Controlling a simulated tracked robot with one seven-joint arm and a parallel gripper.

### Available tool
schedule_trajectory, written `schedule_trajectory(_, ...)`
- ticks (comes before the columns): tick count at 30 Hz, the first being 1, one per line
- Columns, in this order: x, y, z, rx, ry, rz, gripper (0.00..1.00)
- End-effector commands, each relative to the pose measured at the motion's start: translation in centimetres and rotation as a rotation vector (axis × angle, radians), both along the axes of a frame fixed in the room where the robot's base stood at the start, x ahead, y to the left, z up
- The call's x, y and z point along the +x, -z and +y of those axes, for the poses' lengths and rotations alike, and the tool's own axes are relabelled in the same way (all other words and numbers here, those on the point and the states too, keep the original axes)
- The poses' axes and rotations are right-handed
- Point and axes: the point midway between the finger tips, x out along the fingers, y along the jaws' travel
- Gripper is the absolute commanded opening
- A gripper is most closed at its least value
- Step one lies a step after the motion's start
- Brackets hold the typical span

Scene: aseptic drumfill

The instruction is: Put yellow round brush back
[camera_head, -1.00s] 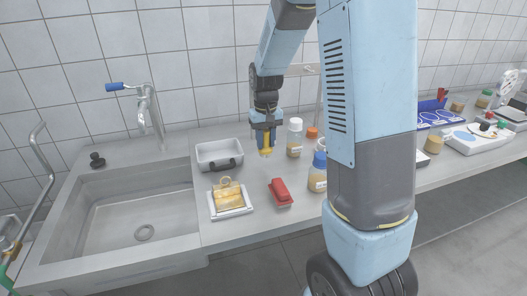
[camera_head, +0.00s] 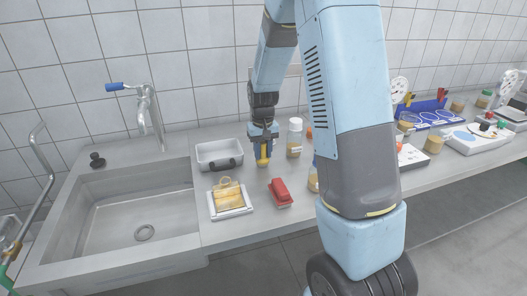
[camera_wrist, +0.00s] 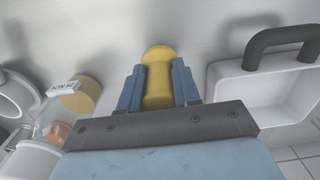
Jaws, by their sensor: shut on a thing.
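The yellow round brush (camera_head: 263,158) is in my gripper (camera_head: 263,140), which is shut on it. In the head view it hangs down between the fingers, over or on the counter between the white bin and a bottle; whether it touches the counter is not clear. In the wrist view the yellow brush (camera_wrist: 157,82) shows between the two blue-grey fingers (camera_wrist: 158,86), with its rounded end past the fingertips. Part of it is hidden by the fingers.
A white bin with a dark handle (camera_head: 219,154) stands left of my gripper, by the sink (camera_head: 130,215). A white-capped bottle (camera_head: 295,137) stands to its right. In front are a red brush (camera_head: 280,191) and a white tray (camera_head: 216,211) with a yellow sponge-like block (camera_head: 228,195).

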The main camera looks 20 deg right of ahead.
Motion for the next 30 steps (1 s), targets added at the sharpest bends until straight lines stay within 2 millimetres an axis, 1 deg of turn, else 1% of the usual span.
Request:
schedule_trajectory(1,0.0,0.1,0.0,0.000,0.000,0.001,0.00)
schedule_trajectory(2,0.0,0.1,0.0,0.000,0.000,0.000,0.34)
schedule_trajectory(9,0.0,0.1,0.0,0.000,0.000,0.000,0.57)
schedule_trajectory(17,0.0,0.0,0.0,0.000,-0.001,0.000,0.57)
schedule_trajectory(20,0.0,-0.5,0.1,0.000,-0.001,0.000,0.57)
schedule_trajectory(23,0.0,-1.7,0.1,0.001,-0.001,-0.003,0.57)
schedule_trajectory(25,0.0,-2.9,0.1,0.001,-0.001,-0.003,0.57)
schedule_trajectory(30,0.1,-6.3,0.1,0.001,-0.002,-0.004,0.57)
